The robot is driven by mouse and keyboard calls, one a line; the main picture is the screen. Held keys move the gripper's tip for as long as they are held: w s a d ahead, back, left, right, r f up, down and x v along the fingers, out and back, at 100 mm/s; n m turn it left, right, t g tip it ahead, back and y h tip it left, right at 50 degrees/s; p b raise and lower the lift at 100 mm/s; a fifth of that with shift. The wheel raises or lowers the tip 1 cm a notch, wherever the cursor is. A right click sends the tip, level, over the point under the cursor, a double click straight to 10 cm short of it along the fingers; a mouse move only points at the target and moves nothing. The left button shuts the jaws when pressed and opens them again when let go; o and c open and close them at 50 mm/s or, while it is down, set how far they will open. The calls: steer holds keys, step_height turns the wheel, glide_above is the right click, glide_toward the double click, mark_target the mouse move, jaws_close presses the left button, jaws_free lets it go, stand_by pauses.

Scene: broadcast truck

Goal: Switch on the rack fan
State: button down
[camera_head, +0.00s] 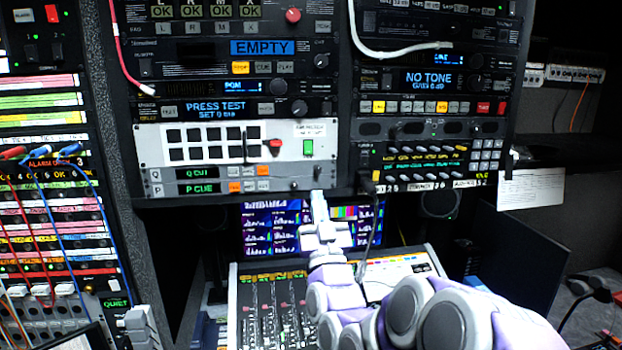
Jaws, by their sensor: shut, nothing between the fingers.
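A white panel (210,135) sits in the middle of the left rack. My gripper (318,198) is shut and empty, pointing up just below the rack's lowest units. Its tip appears below the green switch, overlapping the bottom edge of the rack; the depth gap is unclear. My arm reaches up from the lower right.
A screen (270,228) and a mixing desk (275,310) are behind and below my gripper. A black cable (372,220) hangs just right of it.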

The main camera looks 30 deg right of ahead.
mark_target(309, 152)
steer(key=p+x, duration=0.3)
steer(key=x, duration=0.1)
steer(key=f+p+x, duration=0.1)
steer(key=p+x, duration=0.3)
steer(key=w+d+f+p+x, duration=0.1)
steer(key=p+x, duration=0.2)
steer(key=x, duration=0.1)
steer(key=shift+w+r, duration=0.1)
steer(key=shift+w, duration=0.05)
steer(key=shift+w+d, duration=0.15)
steer(key=shift+w, duration=0.3)
steer(key=shift+w, duration=0.1)
steer(key=shift+w, duration=0.2)
steer(key=shift+s+f, duration=0.1)
steer(key=shift+f, duration=0.15)
